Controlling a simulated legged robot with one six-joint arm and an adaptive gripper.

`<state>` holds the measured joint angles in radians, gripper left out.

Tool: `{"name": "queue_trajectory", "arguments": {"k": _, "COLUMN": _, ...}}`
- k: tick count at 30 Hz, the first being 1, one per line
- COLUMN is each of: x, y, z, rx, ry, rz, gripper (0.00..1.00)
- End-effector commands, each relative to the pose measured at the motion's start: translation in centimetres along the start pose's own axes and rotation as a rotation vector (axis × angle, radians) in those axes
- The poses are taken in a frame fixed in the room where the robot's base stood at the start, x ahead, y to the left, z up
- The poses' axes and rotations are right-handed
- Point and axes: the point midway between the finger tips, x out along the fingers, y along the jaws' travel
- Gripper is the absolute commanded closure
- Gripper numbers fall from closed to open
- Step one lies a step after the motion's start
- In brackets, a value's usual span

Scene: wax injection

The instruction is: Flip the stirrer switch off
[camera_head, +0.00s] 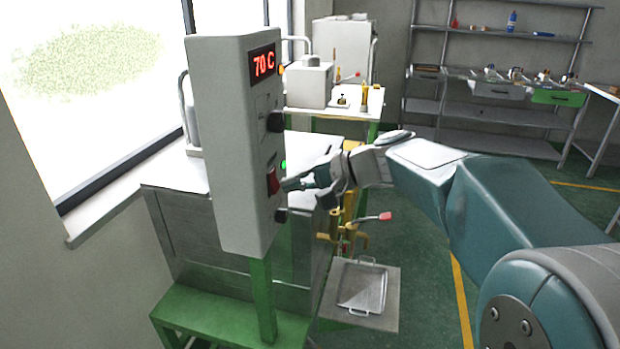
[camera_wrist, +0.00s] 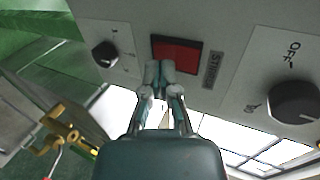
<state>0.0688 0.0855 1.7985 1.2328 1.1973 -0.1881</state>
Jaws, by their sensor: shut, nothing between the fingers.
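The stirrer switch is a red rocker (camera_head: 273,181) on the narrow front face of the grey control box (camera_head: 228,130). In the wrist view the red switch (camera_wrist: 176,54) sits beside a label reading "STIRRER". My gripper (camera_head: 290,184) is shut and empty, with its fingertips right at the switch. In the wrist view the closed fingertips (camera_wrist: 160,72) overlap the lower left edge of the switch. I cannot tell whether they touch it. A green light (camera_head: 283,164) glows just above the switch.
The box has a "70 C" display (camera_head: 262,63), an upper black knob (camera_head: 275,121) and a lower black knob (camera_head: 281,215) close to the switch. Brass valves with a red handle (camera_head: 385,216) stand below my gripper. A metal tray (camera_head: 362,288) lies lower down.

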Motion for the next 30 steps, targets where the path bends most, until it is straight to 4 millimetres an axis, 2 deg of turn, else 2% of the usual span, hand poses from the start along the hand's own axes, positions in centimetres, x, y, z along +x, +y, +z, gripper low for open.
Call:
{"name": "queue_trajectory", "arguments": {"k": 5, "x": 1.2, "y": -0.1, "z": 0.1, "rx": 0.000, "ry": -0.001, "rz": 0.002, "gripper": 1.00}}
{"name": "queue_trajectory", "arguments": {"k": 21, "x": 1.1, "y": -0.1, "z": 0.1, "rx": -0.001, "ry": 0.000, "rz": 0.001, "gripper": 1.00}}
{"name": "queue_trajectory", "arguments": {"k": 30, "x": 0.7, "y": -1.1, "z": 0.1, "rx": -0.002, "ry": 0.000, "rz": 0.002, "gripper": 1.00}}
